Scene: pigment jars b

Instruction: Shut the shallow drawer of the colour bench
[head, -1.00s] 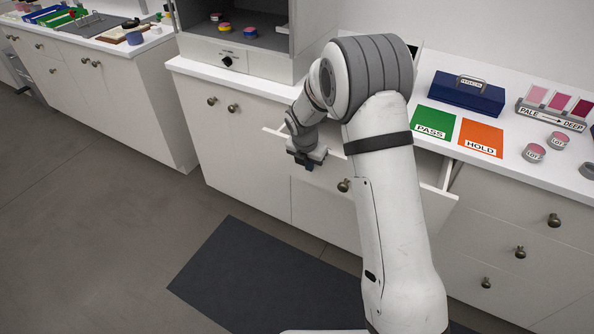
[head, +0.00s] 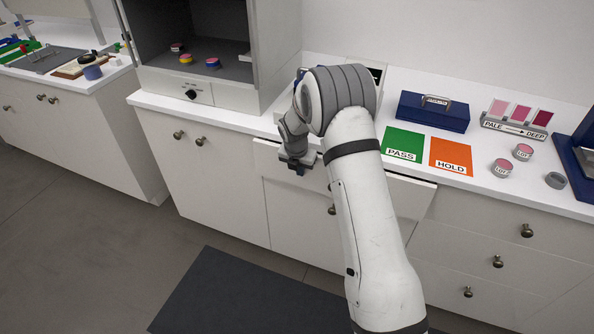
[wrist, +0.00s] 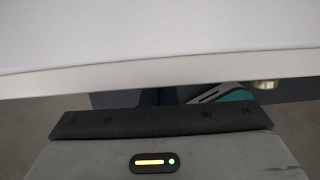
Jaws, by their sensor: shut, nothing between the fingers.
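The colour bench's shallow drawer (head: 408,194) lies under the white worktop, below the colour cards. Its front stands slightly out from the bench at the right end, and my arm hides its middle. My gripper (head: 297,167) is shut and empty, at the left part of the drawer front. It looks against the front, but I cannot tell whether it touches. In the wrist view, my gripper's dark finger edge (wrist: 160,120) lies close below a pale panel.
A green PASS card (head: 403,144), an orange HOLD card (head: 451,156), a blue case (head: 432,112) and small jars (head: 502,167) stand on the worktop. A grey-lined cabinet (head: 213,92) stands to the left. A dark mat (head: 235,295) lies on the floor.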

